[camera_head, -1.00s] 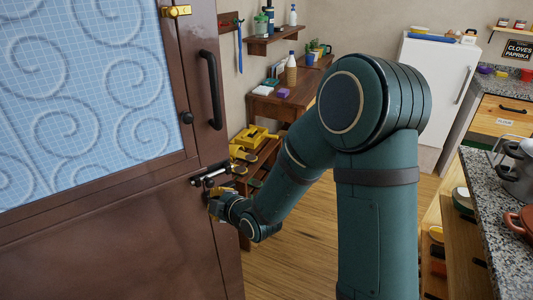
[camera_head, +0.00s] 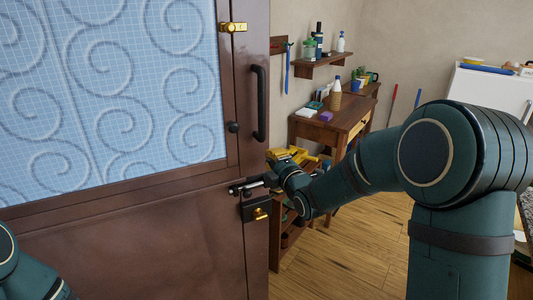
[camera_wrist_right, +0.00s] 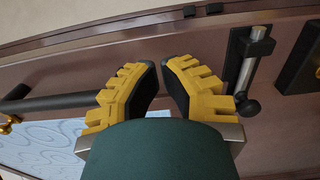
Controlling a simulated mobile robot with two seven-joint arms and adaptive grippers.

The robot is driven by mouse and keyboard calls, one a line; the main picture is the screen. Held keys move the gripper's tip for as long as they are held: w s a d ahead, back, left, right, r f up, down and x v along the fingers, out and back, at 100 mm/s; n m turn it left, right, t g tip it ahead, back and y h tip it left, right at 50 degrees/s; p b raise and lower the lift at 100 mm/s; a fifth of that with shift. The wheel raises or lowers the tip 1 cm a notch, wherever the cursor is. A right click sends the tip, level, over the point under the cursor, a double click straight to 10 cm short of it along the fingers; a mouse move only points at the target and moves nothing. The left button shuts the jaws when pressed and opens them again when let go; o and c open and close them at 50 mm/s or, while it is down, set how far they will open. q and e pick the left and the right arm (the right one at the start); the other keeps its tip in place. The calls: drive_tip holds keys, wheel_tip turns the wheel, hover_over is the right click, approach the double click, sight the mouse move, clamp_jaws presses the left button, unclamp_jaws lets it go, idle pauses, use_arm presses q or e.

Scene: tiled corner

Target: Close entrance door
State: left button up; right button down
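The entrance door (camera_head: 130,240) is brown, with a blue swirl-patterned panel (camera_head: 110,90) in its upper half, and fills the left of the head view. Its free edge stands in front of the wooden desk. It bears a black bar handle (camera_head: 259,103), a bolt (camera_head: 250,186) and a lock plate with a gold key (camera_head: 258,213). My right gripper (camera_head: 276,172) is at this edge by the bolt. In the right wrist view its yellow fingers (camera_wrist_right: 160,68) are apart with nothing between them, between the bar handle (camera_wrist_right: 60,102) and the bolt (camera_wrist_right: 252,60). Only part of my left arm shows; its gripper is out of view.
A wooden desk (camera_head: 330,128) with small items stands beyond the door edge, under a wall shelf (camera_head: 322,65). A yellow object (camera_head: 290,154) is on lower shelving. A white fridge (camera_head: 490,95) stands at right. Wooden floor (camera_head: 360,250) is clear between.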

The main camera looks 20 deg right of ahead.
sight(264, 149)
use_arm(q)
drive_tip(key=shift+f, duration=0.1)
use_arm(e)
drive_tip(key=shift+w+a, duration=0.2)
drive_tip(key=shift+w, duration=0.9)
drive_tip(key=shift+w+a, duration=0.15)
drive_tip(key=shift+w, duration=0.9)
